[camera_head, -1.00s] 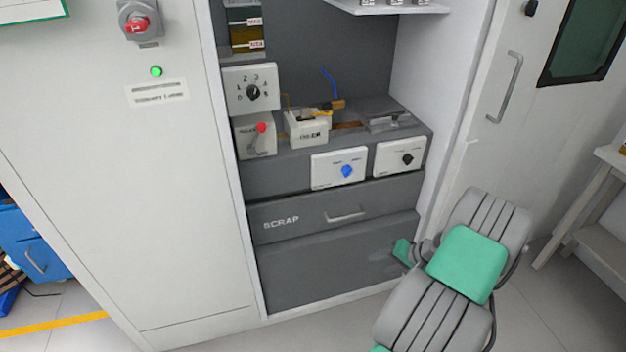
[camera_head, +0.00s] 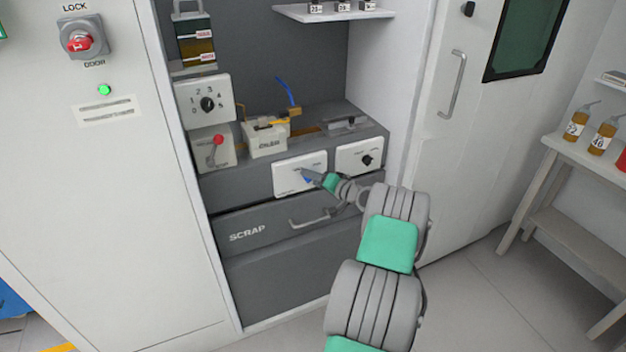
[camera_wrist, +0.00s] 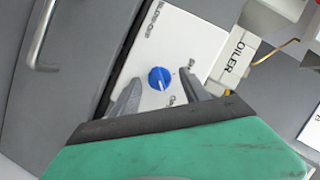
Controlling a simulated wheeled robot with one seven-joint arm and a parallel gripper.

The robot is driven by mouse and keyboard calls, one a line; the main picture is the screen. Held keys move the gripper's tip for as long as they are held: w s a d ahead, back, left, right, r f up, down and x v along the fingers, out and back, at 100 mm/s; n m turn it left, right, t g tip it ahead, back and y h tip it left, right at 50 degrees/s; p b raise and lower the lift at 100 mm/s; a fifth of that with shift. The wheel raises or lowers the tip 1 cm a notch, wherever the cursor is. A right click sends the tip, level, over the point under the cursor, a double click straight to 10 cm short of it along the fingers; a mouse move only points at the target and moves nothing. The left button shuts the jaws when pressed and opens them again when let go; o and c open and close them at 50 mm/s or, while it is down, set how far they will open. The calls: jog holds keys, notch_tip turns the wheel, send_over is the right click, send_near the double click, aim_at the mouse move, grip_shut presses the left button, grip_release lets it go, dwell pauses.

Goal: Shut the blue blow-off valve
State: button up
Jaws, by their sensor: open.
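The white blow-off panel (camera_head: 288,181) is on the front of the grey bench, with a blue knob (camera_wrist: 160,79) at its middle. In the wrist view the panel reads BLOW-OFF, and the knob's white mark points towards the lower of two partly hidden labels. My gripper (camera_head: 308,177) is at the panel. In the wrist view its open fingers (camera_wrist: 162,84) lie one on each side of the knob, apart from it as far as I can see. A blue lever (camera_head: 286,91) stands tilted on a brass fitting behind the oiler.
A black-knob panel (camera_head: 360,156) is close on the right. The SCRAP drawer (camera_head: 265,231) with its handle is just below. Open floor (camera_head: 490,290) lies to the right.

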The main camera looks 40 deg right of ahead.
jog(key=shift+w, duration=0.1)
jog(key=shift+f, duration=0.1)
grip_shut()
dwell(0.5)
